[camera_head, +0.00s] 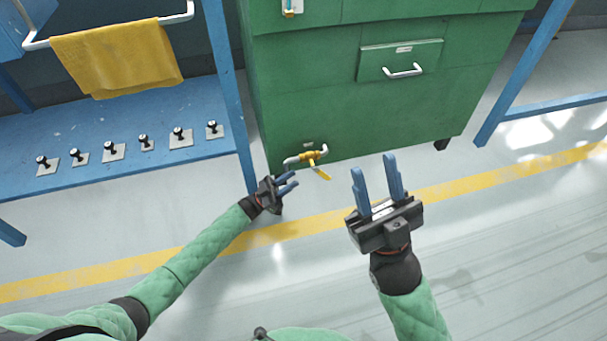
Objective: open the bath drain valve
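The drain valve (311,156) is a small brass body on a pale pipe, low on the front of the green cabinet (300,75). Its yellow lever (320,173) slants down and to the right from the body. My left gripper (288,183) is just left of and below the valve, its blue fingers parted, with nothing seen between them. It looks apart from the lever, though the depth is hard to judge. My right gripper (377,178) is open and empty, fingers pointing up the picture, to the right of the valve.
A blue bench shelf (100,125) with several black clamps stands at left, its leg close to my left gripper. A yellow cloth (118,58) hangs on a rail. A panel with a handle (403,71) is on the cabinet. The floor in front, with a yellow line (460,188), is clear.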

